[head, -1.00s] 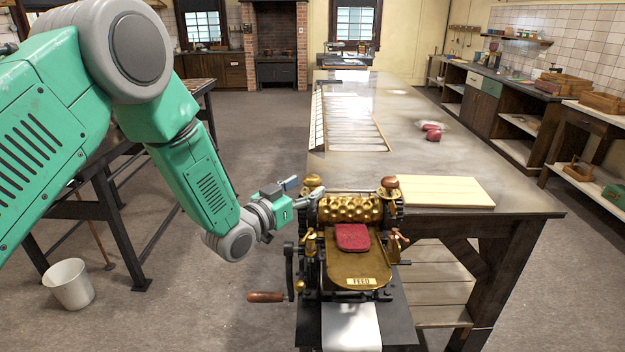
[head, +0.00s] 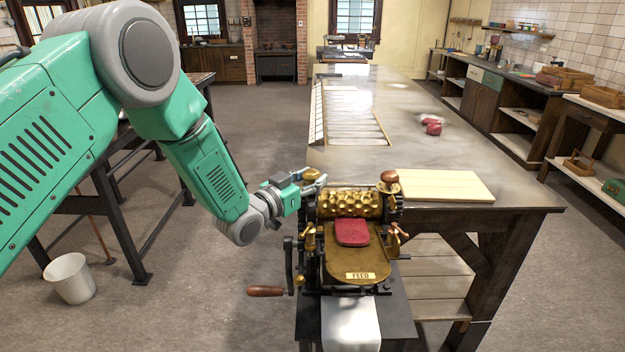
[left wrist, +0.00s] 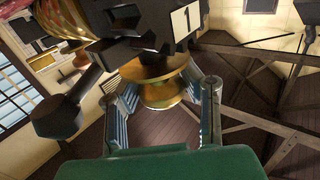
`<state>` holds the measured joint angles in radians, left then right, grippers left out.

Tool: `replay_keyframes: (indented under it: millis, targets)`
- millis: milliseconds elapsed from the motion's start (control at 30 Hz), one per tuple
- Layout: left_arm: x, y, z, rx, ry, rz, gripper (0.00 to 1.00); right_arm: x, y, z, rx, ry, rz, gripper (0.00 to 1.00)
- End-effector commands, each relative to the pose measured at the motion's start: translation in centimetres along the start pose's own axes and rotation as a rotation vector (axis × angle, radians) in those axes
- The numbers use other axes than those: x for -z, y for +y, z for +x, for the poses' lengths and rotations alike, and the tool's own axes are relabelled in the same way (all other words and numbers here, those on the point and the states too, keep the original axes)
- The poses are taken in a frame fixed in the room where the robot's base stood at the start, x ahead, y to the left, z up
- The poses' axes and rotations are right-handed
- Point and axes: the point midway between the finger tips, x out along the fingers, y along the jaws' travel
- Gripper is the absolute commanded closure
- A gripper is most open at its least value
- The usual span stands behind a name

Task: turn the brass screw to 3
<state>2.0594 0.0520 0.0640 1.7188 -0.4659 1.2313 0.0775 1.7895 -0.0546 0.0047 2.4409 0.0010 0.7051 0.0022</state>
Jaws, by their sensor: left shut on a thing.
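The brass screw (left wrist: 165,85), with round flanges, stands between the two fingers of my left gripper (left wrist: 165,103) in the left wrist view. The fingers are shut on it from both sides. A white plate with a black "1" (left wrist: 186,20) shows just above it. In the head view my left gripper (head: 312,184) is at the upper left corner of the roller machine (head: 372,262), and its fingers partly hide the screw there. The dimpled brass roller (head: 348,203) lies right beside it. My right gripper is not in view.
A piece of red dough (head: 352,232) lies on the brass feed plate below the roller. A crank with a wooden handle (head: 265,291) sticks out on the machine's left. A pale board (head: 440,186) lies on the table (head: 410,110) at right.

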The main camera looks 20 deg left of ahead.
Motion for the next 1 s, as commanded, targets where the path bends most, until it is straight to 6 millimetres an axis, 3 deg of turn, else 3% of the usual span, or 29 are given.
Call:
replay_keyframes:
  millis: [467, 500, 567, 867, 1000]
  targets:
    - [0.0, -0.1, 0.0, -0.082, 0.0, 0.002, 0.96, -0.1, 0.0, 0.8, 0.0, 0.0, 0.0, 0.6]
    - [0.0, -0.1, 0.0, -0.082, 0.0, 0.002, 0.6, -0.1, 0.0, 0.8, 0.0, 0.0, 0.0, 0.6]
    - [0.1, -0.1, 0.0, -0.082, 0.0, 0.002, 0.44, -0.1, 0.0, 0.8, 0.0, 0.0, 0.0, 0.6]
    - [0.1, 0.0, -0.1, -0.082, 0.0, 0.001, 0.44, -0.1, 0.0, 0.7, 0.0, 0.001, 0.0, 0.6]
    - [0.0, -0.2, -1.1, -0.081, 0.0, 0.001, 0.44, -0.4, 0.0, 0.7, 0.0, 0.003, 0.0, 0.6]
